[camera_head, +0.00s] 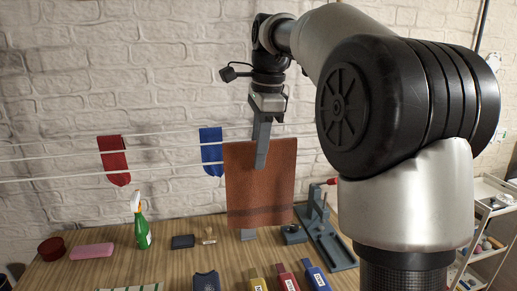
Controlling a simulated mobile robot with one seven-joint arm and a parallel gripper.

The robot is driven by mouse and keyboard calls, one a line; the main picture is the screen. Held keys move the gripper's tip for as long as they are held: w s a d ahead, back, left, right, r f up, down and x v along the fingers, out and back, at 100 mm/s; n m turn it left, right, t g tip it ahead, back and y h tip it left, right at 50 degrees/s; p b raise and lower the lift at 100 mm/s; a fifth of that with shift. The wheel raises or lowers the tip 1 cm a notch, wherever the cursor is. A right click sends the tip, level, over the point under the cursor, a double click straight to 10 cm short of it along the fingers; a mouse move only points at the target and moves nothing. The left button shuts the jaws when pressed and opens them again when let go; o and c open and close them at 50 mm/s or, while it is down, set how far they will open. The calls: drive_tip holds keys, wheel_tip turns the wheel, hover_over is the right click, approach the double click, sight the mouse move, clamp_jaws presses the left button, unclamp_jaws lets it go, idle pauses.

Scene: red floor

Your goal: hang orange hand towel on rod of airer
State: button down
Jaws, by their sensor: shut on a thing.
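The orange hand towel (260,195) looks brownish-orange with a darker band near its lower edge. It hangs spread out and upright, above the table. My gripper (261,160) points down and is shut on the towel near the middle of its top edge. The airer's white rods (60,156) run across the wall side, at several heights. They pass out of sight at the towel, which covers part of them. I cannot tell whether the towel touches a rod or is only in front of it.
A red cloth (114,160) and a blue cloth (211,152) hang on the rods to the left. Below, the wooden table (180,264) holds a green spray bottle (142,230), a pink block (92,251), a grey stand (325,235) and several small items. A shelf cart (490,225) stands right.

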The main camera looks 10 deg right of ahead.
drive_tip(key=shift+f+b, duration=0.7)
drive_tip(key=shift+f, duration=1)
drive_tip(key=c, duration=1.4)
unclamp_jaws()
drive_tip(key=shift+c, duration=0.2)
wheel_tip(320, 180, up, 17)
drive_tip(key=s+d+p, duration=0.2)
drive_tip(key=p, duration=0.3)
drive_tip(key=s+a+f+n+t+h, duration=0.1)
drive_tip(key=s+f+n+t, duration=0.3)
drive_tip(key=s+f+n, duration=1.4)
drive_tip(key=s+f, duration=0.3)
drive_tip(key=s, duration=0.2)
drive_tip(key=shift+a+f, duration=0.15)
drive_tip(key=shift+a, duration=0.25)
